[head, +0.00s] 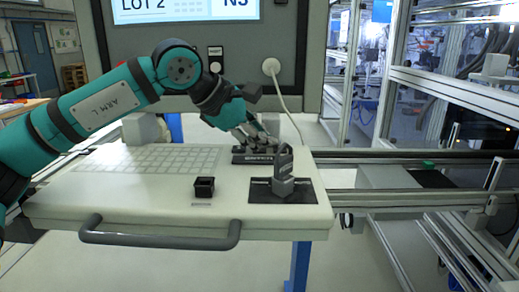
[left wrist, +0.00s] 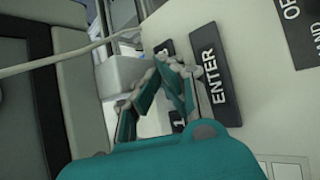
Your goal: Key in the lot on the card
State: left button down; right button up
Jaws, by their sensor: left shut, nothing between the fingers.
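A screen (head: 185,10) at the top of the head view shows "LOT 2" and, to its right, a cut-off "N3". A dark ENTER key (left wrist: 214,73) shows in the left wrist view; in the head view a dark lettered bar (head: 252,159) lies at the back of the white worktop. My left gripper (head: 262,140) is shut and empty, over the dark keys at the back of the worktop. In the left wrist view its fingertips (left wrist: 170,65) are beside the ENTER key; contact cannot be told. Other dark keys are partly hidden behind the fingers. I cannot make out a card.
A grey upright device (head: 283,180) stands on a black mat (head: 305,196) at the worktop's right. A pale grid (head: 150,158) marks the left part. A grey handle (head: 160,241) runs along the front edge.

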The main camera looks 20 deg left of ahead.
dwell(0.4)
pick_arm(q)
jog(key=shift+r+p, duration=0.55)
jog(key=shift+r, duration=0.3)
jog(key=shift+r+p, duration=1.75)
jog(key=shift+r, duration=0.8)
